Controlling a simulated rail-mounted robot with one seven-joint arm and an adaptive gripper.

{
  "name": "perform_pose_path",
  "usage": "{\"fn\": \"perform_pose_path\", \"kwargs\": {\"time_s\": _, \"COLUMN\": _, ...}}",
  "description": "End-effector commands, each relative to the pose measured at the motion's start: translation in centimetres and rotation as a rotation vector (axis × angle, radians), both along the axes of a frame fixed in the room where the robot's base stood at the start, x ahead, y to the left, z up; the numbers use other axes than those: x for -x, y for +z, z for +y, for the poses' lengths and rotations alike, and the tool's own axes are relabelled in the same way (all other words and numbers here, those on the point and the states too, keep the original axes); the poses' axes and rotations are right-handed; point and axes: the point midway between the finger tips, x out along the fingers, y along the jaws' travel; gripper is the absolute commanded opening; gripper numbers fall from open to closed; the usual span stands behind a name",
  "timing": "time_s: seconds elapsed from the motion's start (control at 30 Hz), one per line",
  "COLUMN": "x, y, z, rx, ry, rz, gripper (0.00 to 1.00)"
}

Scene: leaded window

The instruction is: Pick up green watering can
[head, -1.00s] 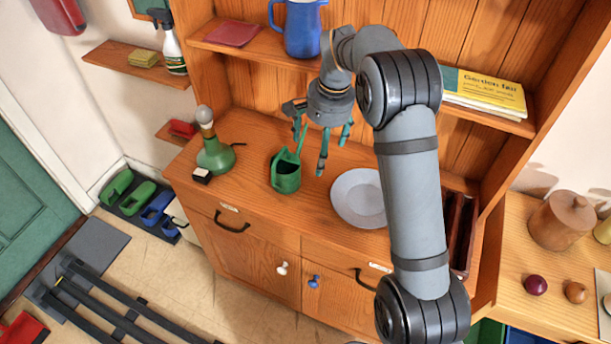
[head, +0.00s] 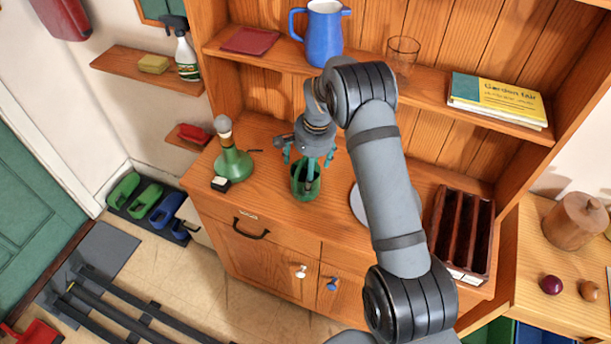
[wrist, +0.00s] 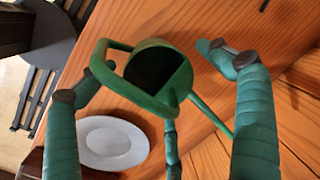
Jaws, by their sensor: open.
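The green watering can (head: 300,190) stands on the wooden dresser top, between the green bottle-shaped lamp base and the plate. My gripper (head: 308,172) is directly above it, fingers pointing down and partly hiding it. In the wrist view, the can (wrist: 155,75) shows its dark open top, its looped handle on the left and its thin spout pointing to the lower right. The green fingers of my gripper (wrist: 165,90) are spread around the can, on its left and right sides, with a gap visible to each. It is open and holds nothing.
A grey-white plate (head: 357,203) lies right of the can, partly behind my arm. A dark divided tray (head: 437,236) is at right. A shelf with a blue jug (head: 324,35) and a glass (head: 402,57) is above.

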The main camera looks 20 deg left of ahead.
Motion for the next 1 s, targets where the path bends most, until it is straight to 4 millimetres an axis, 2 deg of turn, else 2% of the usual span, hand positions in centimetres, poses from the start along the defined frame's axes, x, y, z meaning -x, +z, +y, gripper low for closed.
{"fn": "perform_pose_path", "kwargs": {"time_s": 0.2, "x": -0.07, "y": -0.07, "z": 0.02, "rx": -0.001, "ry": 0.0, "rz": -0.001, "gripper": 0.91}}
{"fn": "perform_pose_path", "kwargs": {"time_s": 1.0, "x": -0.11, "y": -0.05, "z": -0.02, "rx": 0.0, "ry": 0.0, "rz": -0.002, "gripper": 0.44}}
